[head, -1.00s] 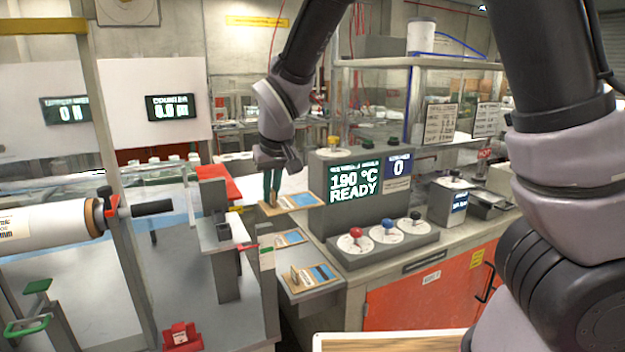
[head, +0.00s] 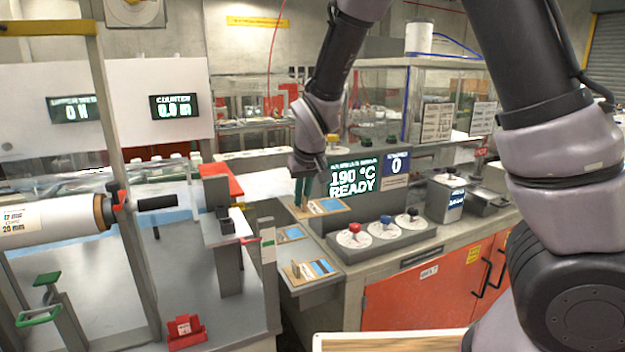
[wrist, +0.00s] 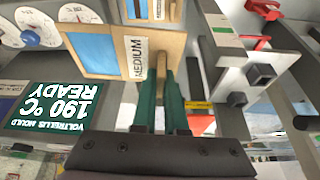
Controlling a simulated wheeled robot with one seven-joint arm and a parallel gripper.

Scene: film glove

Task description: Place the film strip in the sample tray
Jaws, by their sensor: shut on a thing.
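My gripper (head: 302,202) is shut on the upright wooden grip of a tan board (head: 325,208) with a blue face. In the wrist view my gripper's green fingers (wrist: 165,80) close on that grip, and the board (wrist: 115,30) carries a label reading MEDIUM. The board is beside the grey mould console; I cannot tell whether it touches the shelf below. No separate film strip can be made out.
The console (head: 385,245) with red, blue and black knobs stands close on the right. A frame with a white roll (head: 50,222) stands at left.

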